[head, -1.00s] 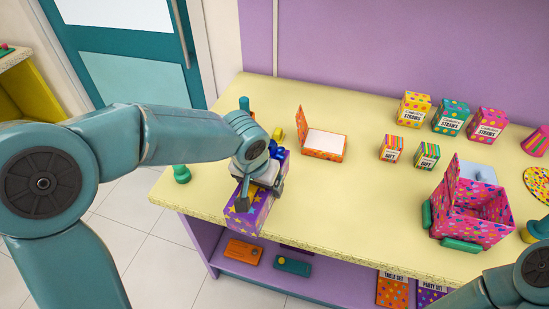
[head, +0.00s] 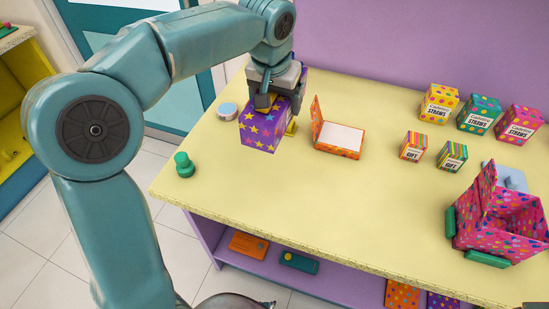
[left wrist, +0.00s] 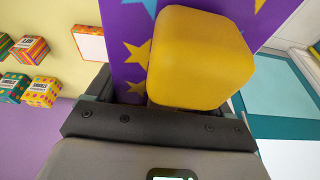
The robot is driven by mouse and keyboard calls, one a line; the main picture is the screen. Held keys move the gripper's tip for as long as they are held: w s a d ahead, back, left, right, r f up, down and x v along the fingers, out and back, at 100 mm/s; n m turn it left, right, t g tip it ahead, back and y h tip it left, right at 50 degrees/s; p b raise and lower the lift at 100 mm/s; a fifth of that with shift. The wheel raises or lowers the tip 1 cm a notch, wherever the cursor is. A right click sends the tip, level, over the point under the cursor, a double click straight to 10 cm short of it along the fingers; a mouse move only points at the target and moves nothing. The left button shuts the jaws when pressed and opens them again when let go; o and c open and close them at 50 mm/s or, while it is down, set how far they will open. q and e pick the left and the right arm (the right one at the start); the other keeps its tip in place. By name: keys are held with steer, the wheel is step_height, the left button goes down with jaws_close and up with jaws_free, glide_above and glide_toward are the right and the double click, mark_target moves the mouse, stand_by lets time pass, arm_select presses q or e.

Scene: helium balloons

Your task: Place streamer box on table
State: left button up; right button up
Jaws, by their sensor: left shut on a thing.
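The streamer box, purple with yellow and blue stars (head: 262,132), is at the back left part of the yellow table (head: 375,185). My left gripper (head: 265,98) is shut on it from above. I cannot tell whether its underside touches the tabletop. In the left wrist view, the starred purple face (left wrist: 121,50) fills the middle, partly hidden by a rounded yellow block (left wrist: 200,58) close to the camera. My right gripper is not in view.
A low orange box with raised lid (head: 338,139) stands right of the streamer box. A yellow item (head: 291,128) is close beside it, a pale round one (head: 227,111) to its left. A green peg (head: 184,164) stands near the left edge. The middle is clear.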

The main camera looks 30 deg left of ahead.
arm_select(q)
steer(key=shift+s+a+r, duration=0.25)
steer(key=shift+a+r, duration=0.55)
steer(key=shift+r, duration=0.15)
step_height(320, 180, down, 15)
steer(key=shift+r+b, duration=0.1)
steer(key=shift+b, duration=0.75)
step_height(320, 180, down, 4)
steer(key=shift+f, duration=0.4)
